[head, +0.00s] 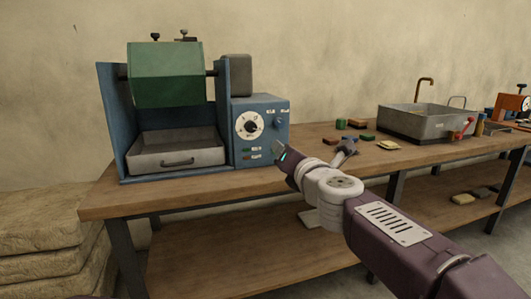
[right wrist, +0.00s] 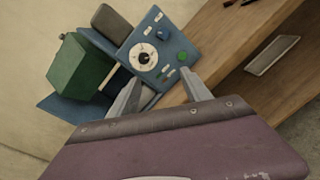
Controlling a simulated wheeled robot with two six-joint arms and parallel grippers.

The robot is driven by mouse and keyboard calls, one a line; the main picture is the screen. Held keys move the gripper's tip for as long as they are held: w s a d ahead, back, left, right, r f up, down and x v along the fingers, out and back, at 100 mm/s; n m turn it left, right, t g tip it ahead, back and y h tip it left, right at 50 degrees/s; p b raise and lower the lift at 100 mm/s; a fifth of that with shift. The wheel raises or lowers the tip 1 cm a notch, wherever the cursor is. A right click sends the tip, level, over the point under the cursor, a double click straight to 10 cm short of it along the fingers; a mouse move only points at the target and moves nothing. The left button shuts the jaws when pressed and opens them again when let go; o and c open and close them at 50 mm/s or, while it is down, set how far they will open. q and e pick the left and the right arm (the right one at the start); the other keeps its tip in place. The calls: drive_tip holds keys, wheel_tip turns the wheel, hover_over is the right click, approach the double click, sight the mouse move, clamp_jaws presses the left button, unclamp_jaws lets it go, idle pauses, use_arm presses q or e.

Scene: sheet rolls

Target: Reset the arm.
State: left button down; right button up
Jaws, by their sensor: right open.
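My right arm reaches in from the lower right in the head view. Its gripper (head: 279,149) is just in front of the control panel at the front edge of the bench. In the right wrist view the right gripper (right wrist: 160,93) has its two grey fingers spread apart with nothing between them. Beyond the fingers is the blue control panel (right wrist: 158,52) with a dial and a green button. The blue machine (head: 110,110) carries a green drum (head: 165,75) above a grey tray (head: 178,154). My left gripper is not in view.
The wooden bench (head: 235,180) runs along the wall, with a lower shelf. Small green and red blocks (head: 341,124) lie right of the machine, then a grey sink (head: 420,121) and an orange device (head: 512,105). Stacked sacks (head: 45,232) stand at the left.

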drive_tip(key=s+d+f+n+g+h+p, duration=0.15)
drive_tip(key=f+n, duration=0.25)
drive_tip(key=f, duration=0.4)
drive_tip(key=s+d+f+n+g, duration=0.25)
drive_tip(key=f+n, duration=0.25)
drive_tip(key=f, duration=0.3)
drive_tip(key=s+d+f+n+g+p, duration=0.1)
drive_tip(key=d+f+n+g, duration=0.25)
drive_tip(key=f, duration=0.45)
drive_tip(key=s+d+f+n+g+h, duration=0.15)
drive_tip(key=s+f+n+g, duration=0.25)
drive_tip(key=s+f+n, duration=0.65)
drive_tip(key=s+d+f+n+g, duration=0.35)
drive_tip(key=s+f+n, duration=0.25)
drive_tip(key=s+n, duration=0.9)
drive_tip(key=w+r+n+p, duration=0.1)
drive_tip(key=r+p, duration=1.8)
drive_tip(key=w+r+n+p, duration=0.1)
drive_tip(key=w+r+p, duration=0.1)
drive_tip(key=r+p, duration=1.6)
drive_tip(key=shift+w+a+r+g+p, duration=0.25)
drive_tip(key=shift+a+r+g+p, duration=0.05)
drive_tip(key=shift+r+p, duration=0.15)
